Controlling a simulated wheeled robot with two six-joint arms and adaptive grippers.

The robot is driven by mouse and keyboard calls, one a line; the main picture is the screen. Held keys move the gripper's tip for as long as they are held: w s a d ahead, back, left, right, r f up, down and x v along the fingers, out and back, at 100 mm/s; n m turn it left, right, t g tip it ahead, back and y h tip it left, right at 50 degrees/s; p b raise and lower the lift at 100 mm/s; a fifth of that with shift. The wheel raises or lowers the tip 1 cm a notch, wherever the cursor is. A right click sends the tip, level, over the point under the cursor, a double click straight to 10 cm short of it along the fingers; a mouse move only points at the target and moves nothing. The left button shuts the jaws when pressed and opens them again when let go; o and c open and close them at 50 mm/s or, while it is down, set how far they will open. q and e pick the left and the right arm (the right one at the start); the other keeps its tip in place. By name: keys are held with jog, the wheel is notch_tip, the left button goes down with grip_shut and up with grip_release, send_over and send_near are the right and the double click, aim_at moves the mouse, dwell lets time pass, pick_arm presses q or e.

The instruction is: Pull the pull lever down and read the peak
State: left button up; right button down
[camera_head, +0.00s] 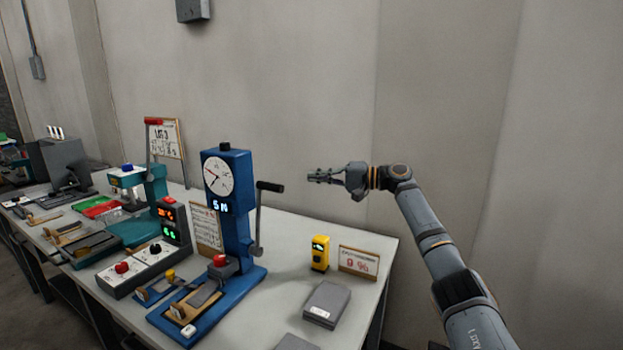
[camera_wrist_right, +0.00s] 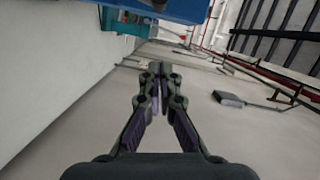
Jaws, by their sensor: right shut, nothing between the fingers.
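A blue test stand (camera_head: 236,210) stands on the bench with a round white dial (camera_head: 217,176) and a small blue-lit display (camera_head: 220,206) reading what looks like "5 N". The pull lever (camera_head: 258,225) is on its right side, a grey arm with a black handle (camera_head: 270,187) at its upper end. My right gripper (camera_head: 318,176) is to the right of the handle, apart from it, at about the same picture height. Its fingers (camera_wrist_right: 153,70) are shut and empty in the right wrist view, where blue parts (camera_wrist_right: 175,8) show at the top. My left gripper is out of view.
On the white bench (camera_head: 350,240) are a yellow meter (camera_head: 320,253), a small sign (camera_head: 358,262) and a grey box (camera_head: 326,304). A teal press (camera_head: 155,190) with a red-topped lever and a button box (camera_head: 140,266) stand left. A wall is behind.

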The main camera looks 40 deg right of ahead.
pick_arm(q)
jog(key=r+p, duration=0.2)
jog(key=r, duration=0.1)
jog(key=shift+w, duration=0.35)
pick_arm(e)
jog(key=w+a+f, duration=0.1)
jog(key=w+a, duration=0.3)
jog(key=a, duration=0.4)
jog(key=shift+w, duration=0.3)
jog(key=shift+s+f, duration=0.1)
